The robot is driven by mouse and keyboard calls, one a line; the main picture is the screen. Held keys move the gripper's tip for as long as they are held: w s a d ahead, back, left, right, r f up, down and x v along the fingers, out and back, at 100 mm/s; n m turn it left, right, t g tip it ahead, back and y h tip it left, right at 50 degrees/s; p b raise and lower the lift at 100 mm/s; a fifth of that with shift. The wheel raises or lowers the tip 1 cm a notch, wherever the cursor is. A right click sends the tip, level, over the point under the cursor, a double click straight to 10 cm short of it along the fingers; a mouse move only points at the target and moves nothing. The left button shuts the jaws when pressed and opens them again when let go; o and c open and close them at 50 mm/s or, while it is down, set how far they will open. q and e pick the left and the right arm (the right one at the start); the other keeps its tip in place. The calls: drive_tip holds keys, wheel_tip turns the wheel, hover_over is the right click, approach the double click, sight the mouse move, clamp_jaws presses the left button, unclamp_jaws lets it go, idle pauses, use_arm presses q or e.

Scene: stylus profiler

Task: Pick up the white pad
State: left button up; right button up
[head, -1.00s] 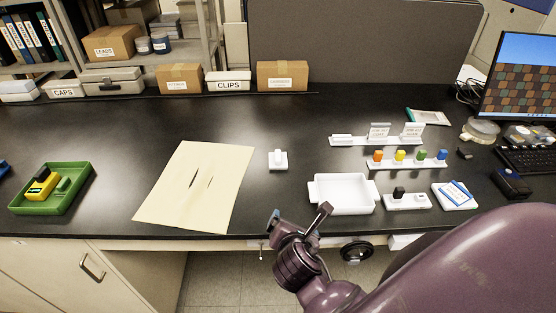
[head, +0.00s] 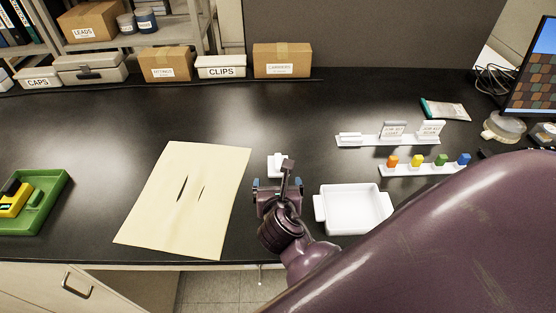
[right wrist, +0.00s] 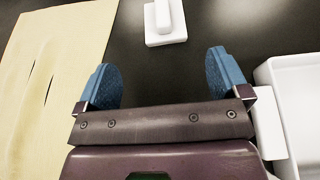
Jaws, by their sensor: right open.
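The white pad (head: 274,160), a small flat block with a raised grip on top, lies on the black bench right of the cream sheet. My right gripper partly hides it in the head view. In the right wrist view the white pad (right wrist: 165,38) is beyond the fingertips, roughly centred between them and apart from them. My right gripper (head: 278,183) is open and empty, on the near side of the pad; its blue fingers also show in the right wrist view (right wrist: 161,72). My left gripper is not in view.
The cream sheet (head: 210,170) with two dark slits lies to the left. A white tray (head: 318,208) stands close on the right. Behind it are a rack of coloured pegs (head: 405,172) and a card rack (head: 365,141). A green tray (head: 58,205) is far left. Bench behind the pad is clear.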

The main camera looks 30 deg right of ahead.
sight(279, 169)
drive_tip(key=x, duration=0.4)
drive_tip(key=shift+d+r+x, duration=0.1)
drive_tip(key=shift+d+x, duration=0.05)
drive_tip(key=shift+x, duration=1.25)
drive_tip(key=shift+d+r+x, duration=0.1)
drive_tip(key=shift+d+x, duration=0.05)
drive_tip(key=shift+x, duration=1.25)
drive_tip(key=shift+s, duration=0.1)
drive_tip(key=shift+c, duration=0.2)
drive_tip(key=c, duration=1)
